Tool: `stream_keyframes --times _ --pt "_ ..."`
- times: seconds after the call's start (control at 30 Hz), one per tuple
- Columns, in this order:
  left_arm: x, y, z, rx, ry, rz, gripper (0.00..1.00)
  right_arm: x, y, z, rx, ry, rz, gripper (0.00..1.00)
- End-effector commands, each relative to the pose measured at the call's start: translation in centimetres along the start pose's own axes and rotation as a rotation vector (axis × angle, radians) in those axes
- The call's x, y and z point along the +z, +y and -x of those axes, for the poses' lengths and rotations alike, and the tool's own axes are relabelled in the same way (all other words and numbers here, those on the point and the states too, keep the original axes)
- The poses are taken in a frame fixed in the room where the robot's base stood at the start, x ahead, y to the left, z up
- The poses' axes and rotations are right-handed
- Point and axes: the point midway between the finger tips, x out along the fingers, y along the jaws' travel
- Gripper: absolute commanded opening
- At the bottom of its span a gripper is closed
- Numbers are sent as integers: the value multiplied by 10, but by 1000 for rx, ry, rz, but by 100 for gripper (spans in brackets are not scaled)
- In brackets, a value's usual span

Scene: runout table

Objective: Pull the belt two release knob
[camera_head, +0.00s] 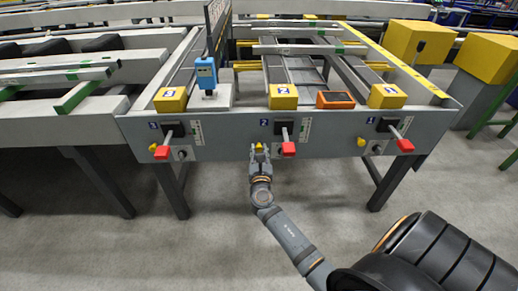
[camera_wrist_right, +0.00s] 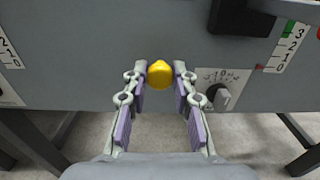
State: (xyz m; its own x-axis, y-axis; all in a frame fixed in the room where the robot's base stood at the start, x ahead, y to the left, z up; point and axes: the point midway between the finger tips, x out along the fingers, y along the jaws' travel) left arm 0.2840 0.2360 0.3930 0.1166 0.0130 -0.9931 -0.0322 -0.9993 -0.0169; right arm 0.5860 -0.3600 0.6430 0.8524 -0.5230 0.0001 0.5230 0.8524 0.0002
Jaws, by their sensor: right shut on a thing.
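The belt two release knob (camera_head: 259,148) is a small yellow knob on the grey front panel, below and left of the middle label that reads 2. It also shows in the right wrist view (camera_wrist_right: 160,74), between my fingertips. My right gripper (camera_head: 260,155) reaches up to the panel from below and is shut on this knob; in the wrist view its fingertips (camera_wrist_right: 160,70) touch the knob's two sides. The knob's shaft is hidden behind its head. My left gripper is not in view.
Beside the knob are a red-tipped lever (camera_head: 289,148) and a small rotary switch (camera_wrist_right: 221,97). Similar yellow knobs sit at left (camera_head: 153,147) and right (camera_head: 362,141). A blue device (camera_head: 206,72) and an orange-framed device (camera_head: 335,99) stand on top. The floor below is clear.

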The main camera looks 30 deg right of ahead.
Motion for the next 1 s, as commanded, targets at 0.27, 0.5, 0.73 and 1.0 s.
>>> stream_keyframes --times 0.27,0.5,0.73,1.0 --pt "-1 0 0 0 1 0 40 -4 0 1 1 7 1 38" --pt "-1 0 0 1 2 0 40 -3 0 1 0 5 1 49" --pt "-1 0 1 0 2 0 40 -3 0 10 1 5 0 49" --pt "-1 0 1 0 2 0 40 -4 -1 73 -2 10 -2 49"
